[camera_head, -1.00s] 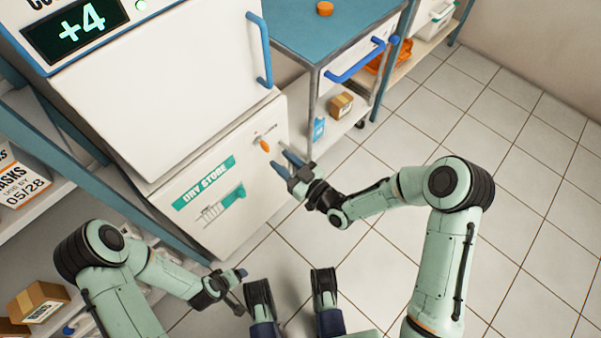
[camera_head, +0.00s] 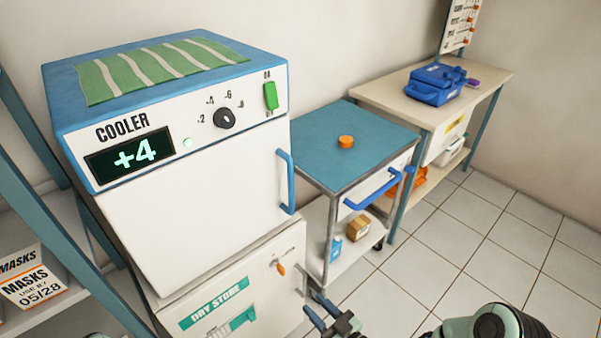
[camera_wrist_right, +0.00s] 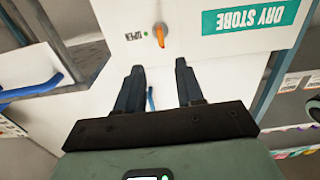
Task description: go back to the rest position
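My right gripper (camera_head: 328,306) shows at the bottom of the head view, in front of the dry store's lower right side. It also shows in the right wrist view (camera_wrist_right: 160,80), where its two dark fingers stand apart with nothing between them. The white dry store (camera_head: 260,311) has an orange latch (camera_head: 281,268), which lies just beyond the fingertips in the right wrist view (camera_wrist_right: 161,36), beside the word OPEN and a small green light. My left gripper is outside the head view.
The cooler (camera_head: 200,225) stands on the dry store, its display reading +4. A blue-topped trolley (camera_head: 315,157) with an orange puck (camera_head: 346,142) stands to its right. A bench (camera_head: 490,75) holds a blue case (camera_head: 436,86). A shelf with mask boxes (camera_head: 35,285) is at left. Tiled floor is free at right.

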